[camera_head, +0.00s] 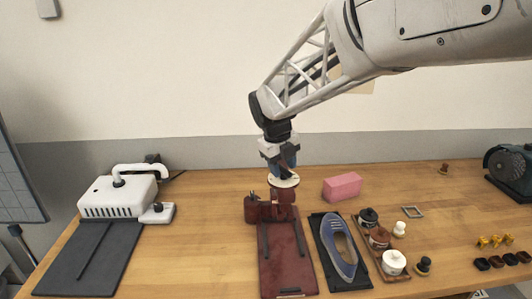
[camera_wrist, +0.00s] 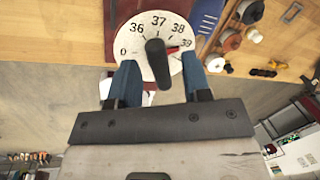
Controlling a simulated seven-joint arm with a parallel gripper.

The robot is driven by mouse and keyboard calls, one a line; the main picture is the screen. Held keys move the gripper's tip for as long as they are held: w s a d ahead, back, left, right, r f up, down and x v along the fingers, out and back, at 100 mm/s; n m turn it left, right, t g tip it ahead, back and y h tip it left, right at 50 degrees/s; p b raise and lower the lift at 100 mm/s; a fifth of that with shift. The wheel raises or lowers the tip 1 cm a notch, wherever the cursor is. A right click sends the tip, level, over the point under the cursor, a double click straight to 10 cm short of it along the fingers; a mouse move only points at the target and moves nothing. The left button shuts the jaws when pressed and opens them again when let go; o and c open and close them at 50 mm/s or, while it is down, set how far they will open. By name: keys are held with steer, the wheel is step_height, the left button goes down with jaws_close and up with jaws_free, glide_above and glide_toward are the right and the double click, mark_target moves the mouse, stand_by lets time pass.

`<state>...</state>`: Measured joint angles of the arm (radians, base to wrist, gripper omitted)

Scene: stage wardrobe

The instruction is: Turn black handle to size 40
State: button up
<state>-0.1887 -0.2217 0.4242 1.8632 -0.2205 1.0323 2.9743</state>
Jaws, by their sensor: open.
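The round white dial (camera_wrist: 146,33) fills the top middle of the wrist view, with 36, 37, 38 and 39 along its upper edge and a "0" at its left. I cannot make out a full 40. The black handle (camera_wrist: 157,60) stands at the dial's centre. A red pointer (camera_wrist: 174,50) beside it points right, toward 39. My gripper (camera_wrist: 160,66) is open, its blue fingers on either side of the handle with gaps. In the head view my gripper (camera_head: 282,164) is directly over the dial (camera_head: 284,181) on the dark red device (camera_head: 281,249).
A white machine (camera_head: 118,195) stands at left. Bare wood lies between the white machine and the device.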

steer(key=shift+r, duration=0.1)
step_height(320, 180, up, 7)
steer(key=a, duration=0.1)
steer(key=shift+s+a+r, duration=0.2)
steer(key=shift+s, duration=0.15)
stand_by(0.5)
